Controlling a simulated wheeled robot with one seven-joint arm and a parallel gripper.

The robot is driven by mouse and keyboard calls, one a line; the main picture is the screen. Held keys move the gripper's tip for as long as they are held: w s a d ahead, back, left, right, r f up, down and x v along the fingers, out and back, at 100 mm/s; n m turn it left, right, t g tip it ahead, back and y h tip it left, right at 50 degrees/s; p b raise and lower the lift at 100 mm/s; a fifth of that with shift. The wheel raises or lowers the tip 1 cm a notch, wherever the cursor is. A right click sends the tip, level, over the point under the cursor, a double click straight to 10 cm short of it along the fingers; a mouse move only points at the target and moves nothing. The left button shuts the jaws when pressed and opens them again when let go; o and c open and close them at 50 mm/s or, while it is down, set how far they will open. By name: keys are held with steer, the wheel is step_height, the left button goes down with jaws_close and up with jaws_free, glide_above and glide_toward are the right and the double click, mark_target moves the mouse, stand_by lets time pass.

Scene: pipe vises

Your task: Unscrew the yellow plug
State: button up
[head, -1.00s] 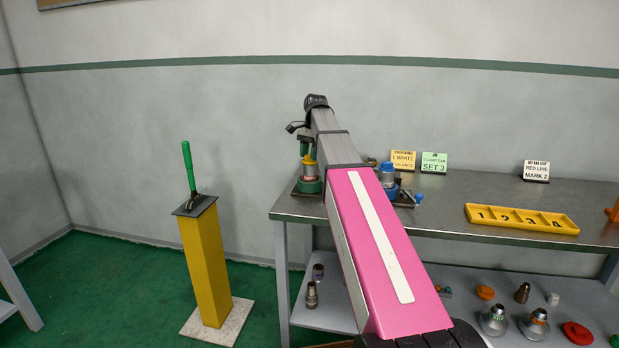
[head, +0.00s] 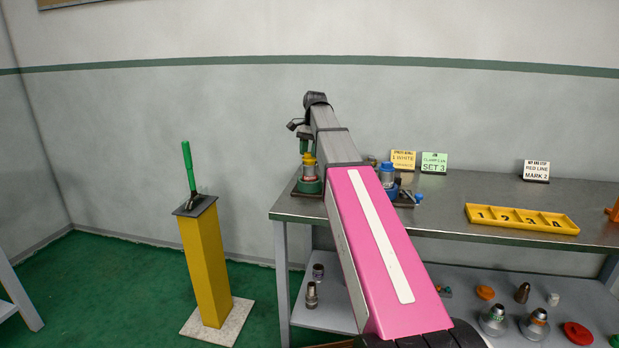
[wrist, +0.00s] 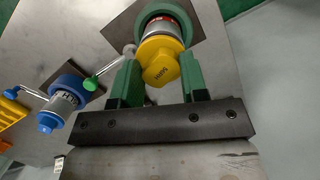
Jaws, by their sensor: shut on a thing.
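The yellow plug (wrist: 160,62) sits at the top of a short grey pipe (wrist: 163,29) with a red label. The pipe stands upright in a green round vise (wrist: 182,18) on a dark plate at the bench's left end. The plug also shows in the head view (head: 309,159). My gripper (wrist: 160,78) has its two green fingers on either side of the plug and is shut on it. In the head view my gripper (head: 305,147) comes down onto the plug from above. The plug's threads cannot be seen.
A blue vise (wrist: 67,86) holding a grey pipe with a blue cap stands beside the green one. A yellow numbered tray (head: 522,218) and small signs (head: 434,162) are farther right. A yellow post (head: 206,262) with a green-handled lever stands left of the bench.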

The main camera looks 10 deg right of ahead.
mark_target(308, 154)
steer(key=shift+r, duration=0.25)
steer(key=shift+r, duration=1.7)
steer(key=shift+s, duration=0.1)
